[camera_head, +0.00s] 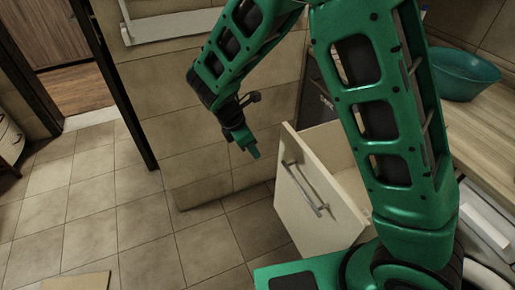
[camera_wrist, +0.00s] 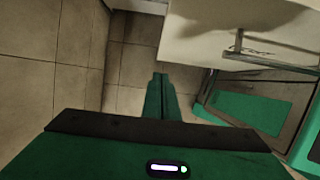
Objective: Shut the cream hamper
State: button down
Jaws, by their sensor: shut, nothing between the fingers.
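The cream hamper (camera_head: 310,208) stands open, its front panel out from the counter and its inside partly visible behind the top edge. A metal bar handle (camera_head: 302,190) runs across the front. My gripper (camera_head: 254,154) is shut and empty, pointing down, left of and above the hamper's front and apart from it. In the wrist view, the shut fingers (camera_wrist: 160,77) are over floor, with the cream front (camera_wrist: 205,32) and its handle (camera_wrist: 275,58) to the right. My arm hides part of the hamper's right side in the head view.
A wooden counter (camera_head: 480,122) with a teal bowl (camera_head: 462,74) is at the right. A tiled wall (camera_head: 190,130) stands close behind my gripper. Tiled floor (camera_head: 145,225) is free to the left. A doorway is at the far left.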

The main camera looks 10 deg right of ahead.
jog(key=w+d+f, duration=0.1)
jog(key=d+f, duration=0.5)
jog(key=f, duration=0.1)
jog(key=shift+w+d+f, duration=0.2)
jog(key=shift+w+d, duration=0.15)
